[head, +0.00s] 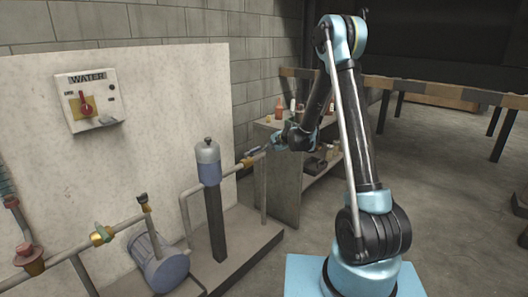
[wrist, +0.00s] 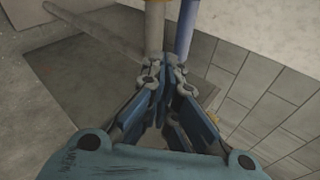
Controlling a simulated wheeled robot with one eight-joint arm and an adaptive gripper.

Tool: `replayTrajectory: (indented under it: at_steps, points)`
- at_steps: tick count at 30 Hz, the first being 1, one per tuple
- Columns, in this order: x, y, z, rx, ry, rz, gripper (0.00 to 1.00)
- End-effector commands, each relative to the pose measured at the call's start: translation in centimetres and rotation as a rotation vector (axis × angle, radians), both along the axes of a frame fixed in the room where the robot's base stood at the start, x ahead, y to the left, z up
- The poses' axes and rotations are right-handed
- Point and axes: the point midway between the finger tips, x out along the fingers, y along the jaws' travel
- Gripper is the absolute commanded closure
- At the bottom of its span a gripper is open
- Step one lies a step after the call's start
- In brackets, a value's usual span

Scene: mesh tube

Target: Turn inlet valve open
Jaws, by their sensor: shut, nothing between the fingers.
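My gripper (head: 270,147) is at the right end of the pipework in the head view, with its fingers pointing left at a yellow valve (head: 246,163). A blue lever (head: 256,152) rises from that valve toward the fingertips. In the wrist view my gripper (wrist: 166,66) is shut with nothing between the fingers. The blue lever (wrist: 185,28) and a pale pipe (wrist: 155,38) with a yellow part (wrist: 155,8) lie just beyond the tips. I cannot tell whether the tips touch the lever. Another yellow valve (head: 102,235) sits on the left pipe. No label shows which valve is the inlet.
A WATER box (head: 88,100) with a red switch hangs on the pale panel. A grey-blue cylinder (head: 208,165) and a blue motor (head: 160,262) stand left of my gripper. A shelf (head: 278,190) with bottles stands behind it. Floor at right is clear.

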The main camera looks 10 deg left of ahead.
Motion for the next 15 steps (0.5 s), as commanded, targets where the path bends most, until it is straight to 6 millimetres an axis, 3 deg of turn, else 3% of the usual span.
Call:
replayTrajectory:
  at_steps: [15]
  points:
    - [-3.4,-4.7,4.7,-0.001,-0.001,0.0,1.0]
